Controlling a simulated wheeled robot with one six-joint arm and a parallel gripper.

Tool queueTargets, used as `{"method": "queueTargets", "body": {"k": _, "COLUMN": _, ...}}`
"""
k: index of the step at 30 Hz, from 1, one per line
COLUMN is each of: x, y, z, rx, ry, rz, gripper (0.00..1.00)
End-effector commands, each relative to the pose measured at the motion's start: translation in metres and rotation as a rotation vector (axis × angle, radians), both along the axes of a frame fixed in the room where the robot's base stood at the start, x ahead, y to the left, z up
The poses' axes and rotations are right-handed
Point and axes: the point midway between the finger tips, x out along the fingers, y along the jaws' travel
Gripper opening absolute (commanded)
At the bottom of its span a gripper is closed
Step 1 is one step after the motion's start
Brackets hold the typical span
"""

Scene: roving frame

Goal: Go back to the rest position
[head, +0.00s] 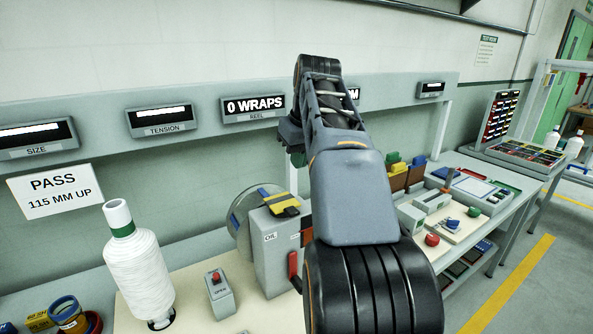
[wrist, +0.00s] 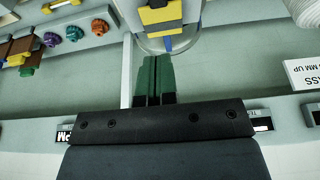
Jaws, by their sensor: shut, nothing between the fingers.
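My gripper (wrist: 157,72) shows in the wrist view with its two green fingers side by side, shut and empty. It is in front of the bench equipment, and the yellow clamp piece (wrist: 161,15) of the grey machine lies beyond the fingertips. In the head view my arm rises through the middle and bends over. It hides part of the display rail and bench, and the fingers cannot be made out clearly there.
The grey OIL machine (head: 272,250) with a round disc stands on the bench left of my arm. A white thread cone (head: 138,265) and a red-button box (head: 219,291) stand further left. A display rail (head: 195,92) runs behind. Coloured parts (head: 432,240) lie to the right; floor is clear beyond.

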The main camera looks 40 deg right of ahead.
Motion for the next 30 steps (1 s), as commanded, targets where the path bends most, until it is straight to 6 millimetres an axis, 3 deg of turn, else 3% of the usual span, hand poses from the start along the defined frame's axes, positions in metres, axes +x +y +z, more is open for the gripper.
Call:
{"method": "queueTargets", "body": {"k": 6, "x": -0.004, "y": 0.000, "z": 0.013, "rx": 0.000, "ry": -0.001, "rz": 0.000, "gripper": 0.00}}
{"method": "queueTargets", "body": {"k": 14, "x": 0.004, "y": -0.007, "z": 0.010, "rx": -0.009, "ry": -0.042, "rz": -0.074, "gripper": 0.00}}
{"method": "queueTargets", "body": {"k": 17, "x": 0.011, "y": -0.016, "z": -0.026, "rx": 0.004, "ry": -0.040, "rz": -0.168, "gripper": 0.00}}
{"method": "queueTargets", "body": {"k": 20, "x": 0.012, "y": -0.001, "z": -0.065, "rx": 0.008, "ry": -0.043, "rz": -0.220, "gripper": 0.00}}
{"method": "queueTargets", "body": {"k": 26, "x": -0.007, "y": 0.066, "z": -0.145, "rx": 0.006, "ry": -0.051, "rz": -0.206, "gripper": 0.00}}
{"method": "queueTargets", "body": {"k": 30, "x": -0.034, "y": 0.115, "z": -0.194, "rx": 0.002, "ry": -0.053, "rz": -0.136, "gripper": 0.00}}
